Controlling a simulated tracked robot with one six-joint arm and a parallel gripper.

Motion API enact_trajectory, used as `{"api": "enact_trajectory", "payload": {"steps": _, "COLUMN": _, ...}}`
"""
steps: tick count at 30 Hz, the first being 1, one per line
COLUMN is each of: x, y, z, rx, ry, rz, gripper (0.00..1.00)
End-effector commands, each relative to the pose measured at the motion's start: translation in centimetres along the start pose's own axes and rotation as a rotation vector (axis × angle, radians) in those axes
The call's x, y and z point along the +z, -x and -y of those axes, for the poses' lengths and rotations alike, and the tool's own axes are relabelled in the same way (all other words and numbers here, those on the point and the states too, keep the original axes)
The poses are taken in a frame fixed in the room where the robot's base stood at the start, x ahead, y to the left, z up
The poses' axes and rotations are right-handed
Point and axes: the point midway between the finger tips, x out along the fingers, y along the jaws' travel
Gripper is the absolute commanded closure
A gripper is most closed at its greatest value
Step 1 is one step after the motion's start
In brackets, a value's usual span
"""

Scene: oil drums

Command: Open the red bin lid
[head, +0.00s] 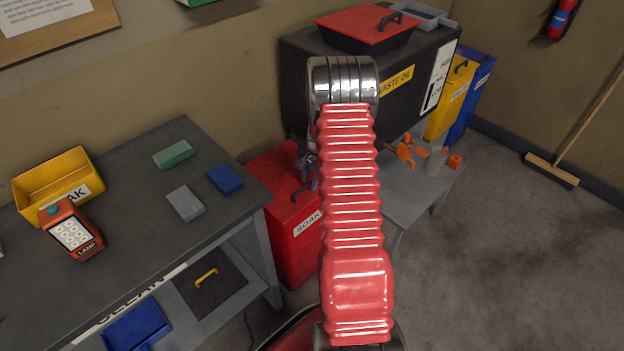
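The red bin (290,240) stands on the floor between the grey workbench and a small grey table. A white label on its front starts with "SOAK"; the rest is hidden by my arm. My red ribbed arm crosses the middle of the view and hides the bin's right side. Part of my gripper (308,164) shows as dark metal just left of the arm, over the lid near the handle. Its fingers are too hidden to tell their opening or any contact.
A black waste oil tank (300,72) stands behind, with a red-lidded black pan (365,28) on top.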

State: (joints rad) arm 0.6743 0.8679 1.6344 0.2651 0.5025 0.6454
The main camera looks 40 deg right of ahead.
Motion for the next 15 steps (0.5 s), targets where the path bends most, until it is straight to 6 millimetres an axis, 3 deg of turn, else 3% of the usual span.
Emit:
{"api": "enact_trajectory", "payload": {"steps": 7, "x": 0.02, "y": -0.06, "z": 0.0, "rx": 0.0, "ry": 0.0, "rz": 0.0, "gripper": 0.71}}
{"api": "enact_trajectory", "payload": {"steps": 15, "x": 0.02, "y": -0.05, "z": -0.01, "rx": 0.0, "ry": 0.0, "rz": 0.0, "gripper": 0.89}}
